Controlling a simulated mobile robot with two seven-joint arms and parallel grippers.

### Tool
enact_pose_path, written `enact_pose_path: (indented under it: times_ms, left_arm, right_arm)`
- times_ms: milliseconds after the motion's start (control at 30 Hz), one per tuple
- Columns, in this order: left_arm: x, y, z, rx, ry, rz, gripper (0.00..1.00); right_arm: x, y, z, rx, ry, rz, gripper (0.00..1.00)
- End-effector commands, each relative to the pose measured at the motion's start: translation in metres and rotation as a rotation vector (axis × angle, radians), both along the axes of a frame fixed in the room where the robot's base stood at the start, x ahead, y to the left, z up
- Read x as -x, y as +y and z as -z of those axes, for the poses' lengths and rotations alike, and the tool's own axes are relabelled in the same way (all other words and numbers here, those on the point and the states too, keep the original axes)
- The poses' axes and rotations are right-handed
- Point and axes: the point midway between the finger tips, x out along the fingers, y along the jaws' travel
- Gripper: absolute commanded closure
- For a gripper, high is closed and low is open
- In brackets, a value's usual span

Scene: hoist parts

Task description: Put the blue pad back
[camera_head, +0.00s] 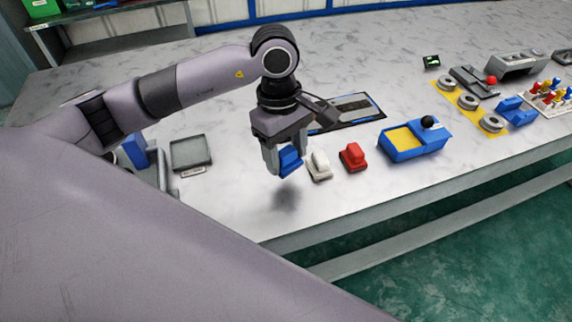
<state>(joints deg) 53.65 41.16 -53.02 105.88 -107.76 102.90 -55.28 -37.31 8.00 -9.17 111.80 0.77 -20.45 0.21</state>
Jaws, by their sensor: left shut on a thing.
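The blue pad (290,160) is in my left gripper (279,167), which is shut on it. The gripper points down and holds the pad a little above the grey marbled table, with a soft shadow below. A white pad (319,165) stands just to the right of the blue one. A red pad (353,157) stands farther right. My right gripper is not in view.
A blue box with a yellow inside and a black knob (416,138) stands right of the red pad. A dark flat tray (352,112) lies behind the gripper. A grey square plate (191,153) lies left. The table's front edge (400,198) is close. Several parts crowd the far right.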

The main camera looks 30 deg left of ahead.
Motion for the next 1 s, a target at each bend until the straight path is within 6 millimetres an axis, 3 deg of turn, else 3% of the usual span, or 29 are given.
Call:
enact_pose_path:
  times_ms: [333,733,767,800,833,1000]
  left_arm:
    - [0.001,0.0,0.041,0.001,0.002,0.001,0.7]
    - [0.0,0.0,0.049,0.0,0.0,0.002,0.7]
    - [0.0,0.0,0.048,0.0,0.0,0.002,0.35]
    - [0.0,0.0,0.047,0.0,0.0,0.001,0.22]
    - [0.0,0.0,0.047,0.0,0.0,0.001,0.16]
    - [0.0,0.0,0.047,0.0,0.0,0.001,0.16]
  right_arm:
    - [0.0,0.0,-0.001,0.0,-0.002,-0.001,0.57]
    - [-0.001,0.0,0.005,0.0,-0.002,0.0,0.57]
    - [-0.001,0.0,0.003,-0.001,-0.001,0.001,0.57]
    - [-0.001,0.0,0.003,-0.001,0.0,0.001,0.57]
    - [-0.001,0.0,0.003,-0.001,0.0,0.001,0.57]
    - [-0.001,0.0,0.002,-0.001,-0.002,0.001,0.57]
